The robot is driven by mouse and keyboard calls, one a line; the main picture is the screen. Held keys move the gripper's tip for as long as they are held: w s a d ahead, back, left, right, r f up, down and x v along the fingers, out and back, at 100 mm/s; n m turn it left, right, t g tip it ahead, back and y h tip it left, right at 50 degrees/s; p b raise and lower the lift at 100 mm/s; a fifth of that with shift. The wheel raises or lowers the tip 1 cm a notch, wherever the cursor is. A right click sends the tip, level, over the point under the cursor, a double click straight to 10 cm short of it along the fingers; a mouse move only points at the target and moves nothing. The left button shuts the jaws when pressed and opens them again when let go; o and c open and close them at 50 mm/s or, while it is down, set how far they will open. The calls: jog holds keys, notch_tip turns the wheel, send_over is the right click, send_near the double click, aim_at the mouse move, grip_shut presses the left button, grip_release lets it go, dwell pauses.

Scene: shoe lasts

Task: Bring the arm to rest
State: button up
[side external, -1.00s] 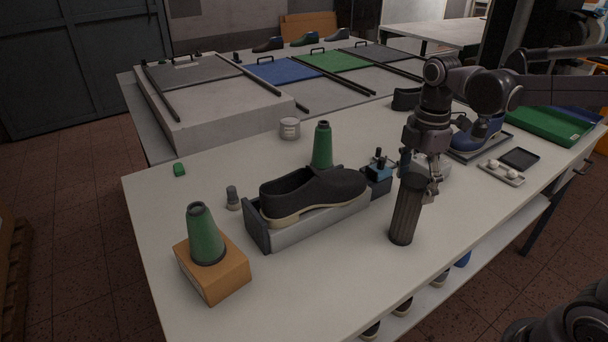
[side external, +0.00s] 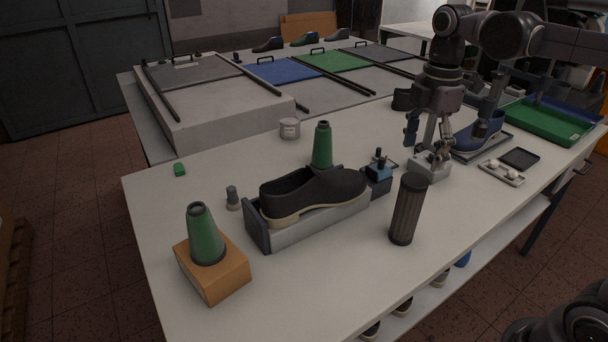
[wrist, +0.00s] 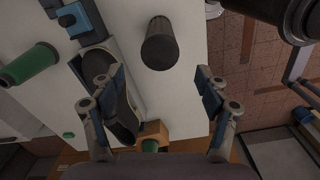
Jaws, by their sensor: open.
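My gripper (side external: 428,140) hangs over the right part of the white table (side external: 310,290) in the side view, pointing down. It is open and empty, its two fingers apart in the wrist view (wrist: 160,85). A dark ribbed cylinder (side external: 408,210) stands upright on the table in front of my gripper, apart from it. The cylinder also shows in the wrist view (wrist: 160,44), beyond and between the fingers. A black shoe (side external: 312,192) rests in a grey cradle (side external: 325,220) to the left. In the wrist view one finger covers part of the shoe (wrist: 122,120).
A green cone (side external: 206,235) stands on an orange block (side external: 222,275); another green cone (side external: 322,146) stands behind the shoe. A blue shoe (side external: 478,132) and a small grey block (side external: 430,168) are close to my gripper. The table's front middle is clear.

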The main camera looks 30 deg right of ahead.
jog(key=s+a+f+m+t, duration=0.3)
jog(key=s+f+m+t, duration=0.3)
jog(key=m, duration=0.9)
notch_tip(320, 180, down, 3)
jog(key=shift+f+t, duration=0.2)
jog(key=shift+t, duration=0.4)
